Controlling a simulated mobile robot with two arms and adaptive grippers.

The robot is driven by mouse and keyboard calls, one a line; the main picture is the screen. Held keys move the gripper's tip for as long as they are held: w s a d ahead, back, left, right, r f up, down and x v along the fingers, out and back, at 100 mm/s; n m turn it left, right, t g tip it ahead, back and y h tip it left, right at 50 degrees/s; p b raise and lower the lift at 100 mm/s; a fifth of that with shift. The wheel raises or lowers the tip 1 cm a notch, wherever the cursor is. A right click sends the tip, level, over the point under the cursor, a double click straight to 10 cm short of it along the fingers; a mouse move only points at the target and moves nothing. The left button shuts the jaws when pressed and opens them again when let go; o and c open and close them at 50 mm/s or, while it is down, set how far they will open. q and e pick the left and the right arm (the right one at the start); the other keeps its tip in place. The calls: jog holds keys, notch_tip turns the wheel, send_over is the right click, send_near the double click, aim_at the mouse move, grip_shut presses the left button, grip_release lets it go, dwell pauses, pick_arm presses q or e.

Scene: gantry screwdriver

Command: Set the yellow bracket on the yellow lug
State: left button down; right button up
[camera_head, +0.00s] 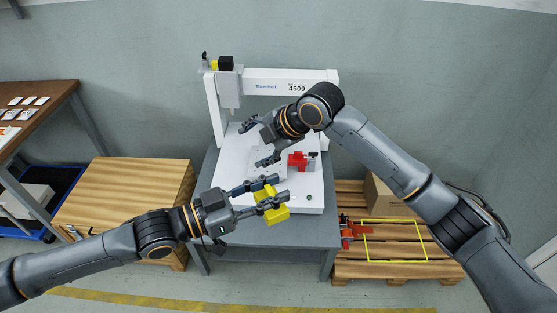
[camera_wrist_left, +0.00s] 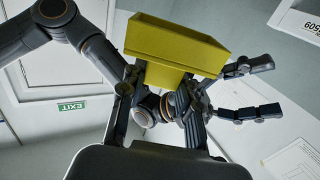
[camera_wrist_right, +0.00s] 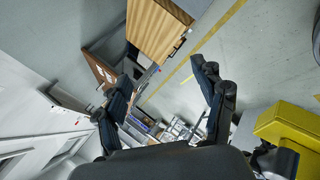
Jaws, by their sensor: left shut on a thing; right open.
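The yellow bracket (camera_head: 274,213) is between the fingers of my left gripper (camera_head: 274,190), which is shut on it above the front edge of the white machine bed. The bracket fills the upper middle of the left wrist view (camera_wrist_left: 175,50) and shows at the right edge of the right wrist view (camera_wrist_right: 290,124). A small yellow piece (camera_head: 214,65), possibly the yellow lug, sits beside a black block at the gantry's upper left. My right gripper (camera_head: 253,146) is open and empty over the bed, farther back than the left.
The white gantry (camera_head: 262,88), marked 4509, stands on a grey table (camera_head: 250,234). A red part (camera_head: 297,160) sits on the bed under my right arm. Pallets (camera_head: 390,272) with a cardboard box (camera_head: 385,199) are at right.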

jog(key=s+r+n+g+h, duration=0.1)
jog(key=s+r+n+h, duration=0.1)
jog(key=s+r+n, duration=0.65)
jog(key=n+h, duration=0.4)
jog(key=n, duration=0.3)
send_near(271, 192)
jog(key=shift+m, duration=0.25)
jog(key=x, duration=1)
jog(key=shift+w+f, duration=0.1)
jog(key=shift+f, duration=0.25)
